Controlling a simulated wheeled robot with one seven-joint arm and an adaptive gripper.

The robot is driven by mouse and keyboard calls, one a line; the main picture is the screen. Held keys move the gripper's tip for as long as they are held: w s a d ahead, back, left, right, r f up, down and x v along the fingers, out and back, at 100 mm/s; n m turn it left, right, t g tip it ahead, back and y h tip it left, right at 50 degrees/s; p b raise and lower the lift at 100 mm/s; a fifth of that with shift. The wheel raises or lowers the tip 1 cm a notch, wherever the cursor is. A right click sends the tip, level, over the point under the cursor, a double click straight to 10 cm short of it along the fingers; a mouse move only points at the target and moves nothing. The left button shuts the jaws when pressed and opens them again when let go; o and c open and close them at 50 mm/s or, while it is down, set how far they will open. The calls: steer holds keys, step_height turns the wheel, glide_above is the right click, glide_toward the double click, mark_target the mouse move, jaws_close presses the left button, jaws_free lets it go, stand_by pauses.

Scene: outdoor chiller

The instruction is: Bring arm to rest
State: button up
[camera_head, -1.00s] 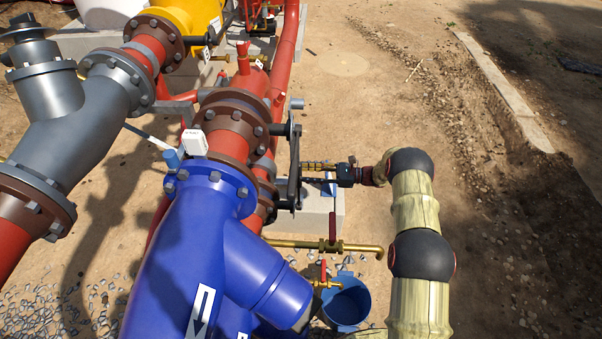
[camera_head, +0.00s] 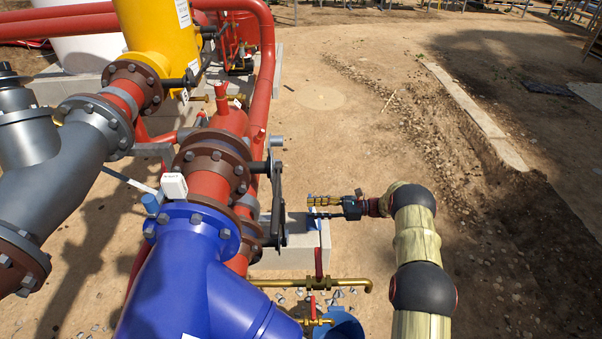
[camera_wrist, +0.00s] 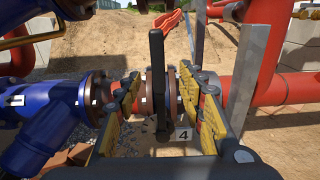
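My arm, in a tan sleeve with black joints, reaches up the right of the head view. My gripper (camera_head: 312,206) with yellow finger pads is to the right of a black valve lever (camera_head: 277,205) on the red pipe, with a small gap between them. In the wrist view, my gripper (camera_wrist: 163,95) is open, its yellow pads spread wide on both sides. The black lever (camera_wrist: 157,75) stands upright in the picture between the pads, touching neither, with a flanged red pipe behind it.
A blue strainer body (camera_head: 190,270) and grey valve (camera_head: 45,150) fill the left. A brass pipe (camera_head: 335,284) with red-handled valves and a blue bucket (camera_head: 340,322) lie below my gripper. A concrete block (camera_head: 295,250) is near. Open dirt ground (camera_head: 400,150) lies beyond.

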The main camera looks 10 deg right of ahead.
steer(key=s+a+r+n+g+h, duration=0.1)
steer(key=s+a+r+n+h, duration=0.3)
steer(key=r, duration=0.5)
steer(key=s+a+r+n+g+h+p, duration=0.1)
steer(key=s+a+r+n+g+h, duration=0.15)
steer(key=s+r, duration=0.55)
steer(key=s+a+r+n+g+h, duration=0.15)
steer(key=s+r+n, duration=0.25)
steer(key=r, duration=0.6)
steer(key=s+d+r+n+t+h, duration=0.2)
steer(key=s+r+n+h, duration=0.1)
steer(key=s, duration=0.6)
steer(key=s+d+r+n+t+h+p, duration=0.1)
steer(key=s+d+r+n+t+h, duration=0.1)
steer(key=s, duration=0.7)
steer(key=s+d+r+n+t+h, duration=0.1)
steer(key=s+r+n+t+h, duration=0.2)
steer(key=s, duration=0.6)
steer(key=shift+s+d+r+n+h+p, duration=0.3)
steer(key=shift+d+r+n+h, duration=0.1)
steer(key=shift+r+n+h, duration=0.5)
steer(key=shift+c, duration=0.2)
